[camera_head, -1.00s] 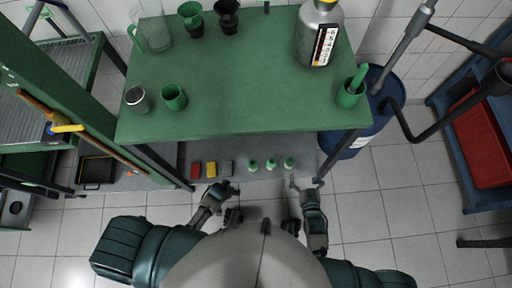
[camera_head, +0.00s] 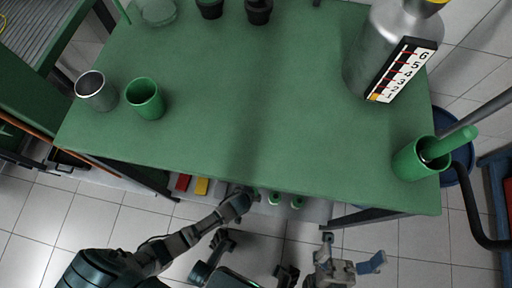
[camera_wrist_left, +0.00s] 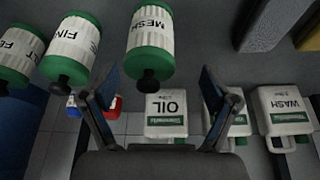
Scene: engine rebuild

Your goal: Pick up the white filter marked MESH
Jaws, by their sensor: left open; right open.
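The white filter marked MESH (camera_wrist_left: 152,35), with green end caps and a dark knob, is upper centre in the left wrist view. The fingers of my left gripper (camera_wrist_left: 158,82) are open and apart, on either side below it, with nothing between them. White filters marked FINE (camera_wrist_left: 72,45) and, partly cut off, FELT (camera_wrist_left: 18,45) stand left of it. In the head view my left gripper (camera_head: 240,198) is at the table's front edge, partly hidden. Small green-topped filters show beside it, their labels unreadable. My right gripper (camera_head: 355,252) is open and empty, in front of the table.
The green table (camera_head: 240,130) carries cups, a metal bottle (camera_head: 385,50) and a green cup (camera_head: 415,160) near its right end. Red (camera_head: 183,182) and yellow (camera_head: 201,186) blocks lie below its front edge. Containers marked OIL (camera_wrist_left: 166,113) and WASH (camera_wrist_left: 285,110) show in the wrist view.

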